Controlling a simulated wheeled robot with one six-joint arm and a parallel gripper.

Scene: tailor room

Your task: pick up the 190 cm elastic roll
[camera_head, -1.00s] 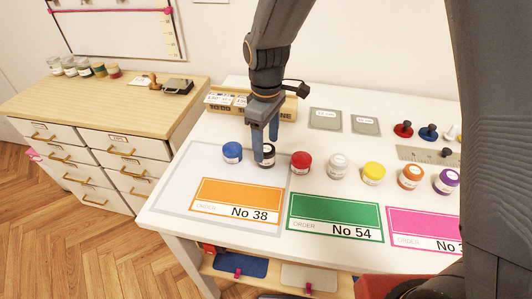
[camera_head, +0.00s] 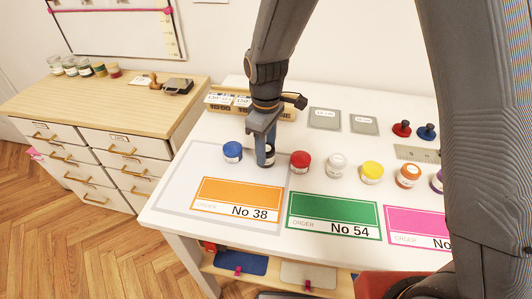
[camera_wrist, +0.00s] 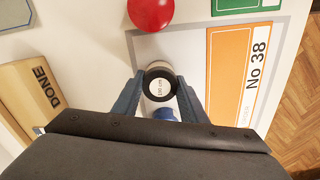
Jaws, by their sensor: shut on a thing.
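The elastic roll with a black rim and a white label (camera_wrist: 160,86) sits between my fingers in the wrist view; the label seems to read 190 cm. In the head view this dark roll (camera_head: 270,157) is at the table, between the blue roll (camera_head: 232,152) and the red roll (camera_head: 300,161), partly hidden by a finger. My gripper (camera_head: 264,155) points down and is shut on it; both fingers (camera_wrist: 160,78) flank its sides in the wrist view. I cannot tell any gap between roll and table.
White, yellow (camera_head: 372,172), orange (camera_head: 408,175) and purple rolls continue the row rightward. Order cards, orange (camera_head: 240,195), green (camera_head: 334,212) and pink (camera_head: 415,222), lie in front. A wooden box marked DONE (camera_wrist: 40,90) stands behind. A drawer cabinet (camera_head: 110,115) is at left.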

